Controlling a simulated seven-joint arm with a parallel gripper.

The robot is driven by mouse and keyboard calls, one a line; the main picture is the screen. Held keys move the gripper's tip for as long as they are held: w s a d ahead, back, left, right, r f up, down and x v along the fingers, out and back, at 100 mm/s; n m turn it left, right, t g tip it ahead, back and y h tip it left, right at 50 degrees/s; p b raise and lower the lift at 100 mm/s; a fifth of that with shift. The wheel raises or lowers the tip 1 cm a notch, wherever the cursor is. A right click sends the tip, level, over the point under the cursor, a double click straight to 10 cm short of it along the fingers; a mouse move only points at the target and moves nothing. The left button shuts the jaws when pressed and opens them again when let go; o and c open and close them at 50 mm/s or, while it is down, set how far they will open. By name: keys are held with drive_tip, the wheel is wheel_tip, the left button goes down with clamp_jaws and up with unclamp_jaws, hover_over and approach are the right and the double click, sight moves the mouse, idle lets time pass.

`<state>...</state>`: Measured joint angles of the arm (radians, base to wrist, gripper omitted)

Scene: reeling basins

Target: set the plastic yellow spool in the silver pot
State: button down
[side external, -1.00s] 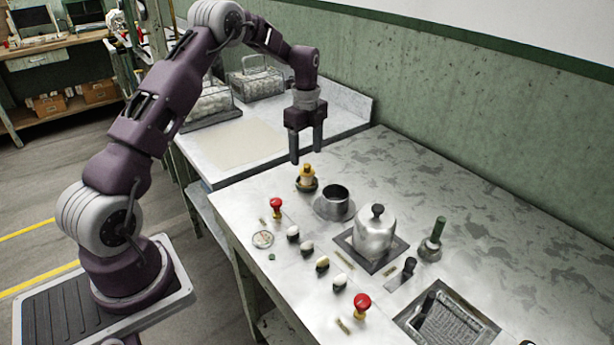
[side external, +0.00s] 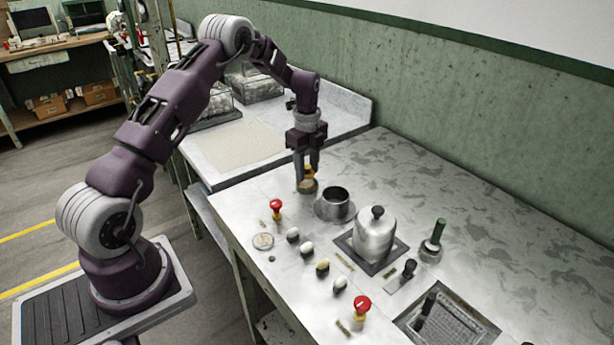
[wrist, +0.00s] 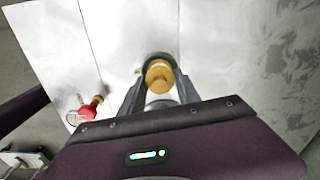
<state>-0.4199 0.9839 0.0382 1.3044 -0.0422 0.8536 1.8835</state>
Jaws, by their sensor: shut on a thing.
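The yellow spool (side external: 307,180) stands upright on the metal worktop, below my gripper. My gripper (side external: 307,174) points straight down with its fingers around the spool and is shut on it. In the wrist view the round yellow top of the spool (wrist: 159,75) sits between the two fingertips (wrist: 158,85). In the wrist view my gripper hides most of the area below the spool.
A lidded metal kettle-like vessel (side external: 375,236) stands right of the pot. Red buttons (side external: 276,207) and several small knobs (side external: 306,248) line the worktop's front. A green-handled tool (side external: 436,236) stands farther right. The worktop behind the pot is clear.

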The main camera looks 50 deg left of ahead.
sight(308, 167)
drive_tip(key=shift+r, duration=0.15)
wheel_tip(308, 167, up, 9)
drive_tip(key=shift+d+f, duration=0.1)
drive_tip(key=d+f, duration=0.3)
drive_tip(key=d, duration=0.8)
drive_tip(key=shift+d, duration=0.4)
drive_tip(key=shift+f, duration=0.15)
idle(0.4)
drive_tip(key=shift+f, duration=1)
drive_tip(key=shift+f, duration=0.8)
drive_tip(key=shift+f, duration=0.15)
